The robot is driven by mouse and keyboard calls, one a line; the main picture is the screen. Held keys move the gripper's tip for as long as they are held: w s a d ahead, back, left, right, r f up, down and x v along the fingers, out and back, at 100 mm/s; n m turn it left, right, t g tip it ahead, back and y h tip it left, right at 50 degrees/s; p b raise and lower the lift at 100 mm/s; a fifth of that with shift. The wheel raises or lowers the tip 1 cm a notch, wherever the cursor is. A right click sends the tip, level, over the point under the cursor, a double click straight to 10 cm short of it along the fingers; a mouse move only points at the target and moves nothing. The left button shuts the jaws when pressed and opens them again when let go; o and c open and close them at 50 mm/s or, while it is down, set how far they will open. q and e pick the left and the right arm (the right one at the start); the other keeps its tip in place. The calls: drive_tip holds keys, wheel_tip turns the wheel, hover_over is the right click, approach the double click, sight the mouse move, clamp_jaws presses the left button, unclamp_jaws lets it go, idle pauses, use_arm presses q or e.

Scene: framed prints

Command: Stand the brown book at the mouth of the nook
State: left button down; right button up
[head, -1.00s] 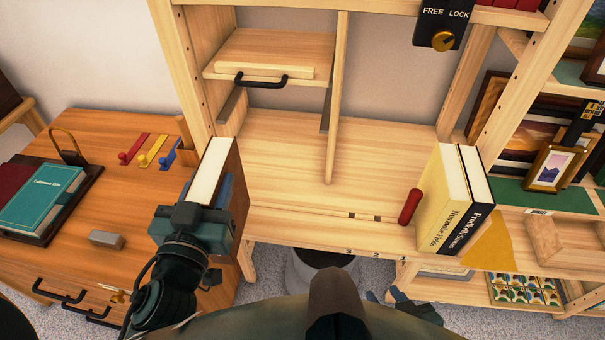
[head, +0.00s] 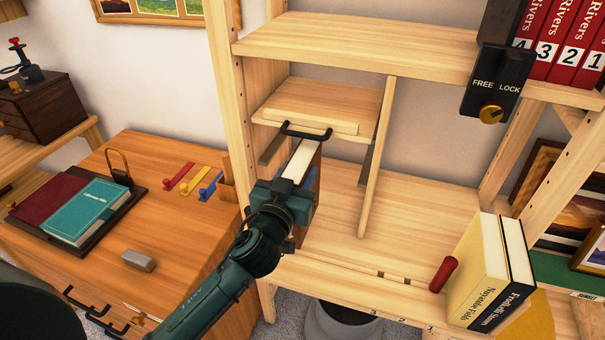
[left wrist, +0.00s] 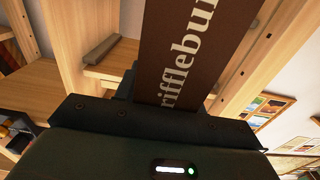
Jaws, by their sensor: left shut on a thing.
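My left gripper (head: 288,189) is shut on the brown book (left wrist: 185,55). In the head view the book's pale page edge (head: 301,158) faces up, so the book is held upright. It is at the front of the nook (head: 338,182), the space between the left post and a thin upright divider (head: 376,160), below a small shelf with a black handle (head: 307,131). The left wrist view shows light lettering on its dark brown spine. Its lower end is hidden behind the gripper, so I cannot tell whether it touches the board. My right gripper is not in view.
A cream book (head: 474,270) and a black book (head: 515,262) stand at the right of the board, beside a red cylinder (head: 443,274). A FREE/LOCK box (head: 496,95) hangs at upper right. The board right of the divider is mostly clear.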

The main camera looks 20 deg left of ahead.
use_arm(q)
drive_tip(key=w, duration=0.3)
drive_tip(key=shift+d+r, duration=0.1)
drive_tip(key=shift+r, duration=0.05)
wheel_tip(320, 180, down, 4)
drive_tip(key=shift+r+b, duration=0.15)
drive_tip(key=shift+b, duration=0.2)
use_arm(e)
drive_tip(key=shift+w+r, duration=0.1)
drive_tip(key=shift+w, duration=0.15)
use_arm(q)
drive_tip(key=c, duration=1.3)
unclamp_jaws()
drive_tip(key=shift+f, duration=0.3)
drive_tip(key=o, duration=0.5)
drive_tip(key=shift+r, duration=0.1)
drive_tip(key=shift+c, duration=0.2)
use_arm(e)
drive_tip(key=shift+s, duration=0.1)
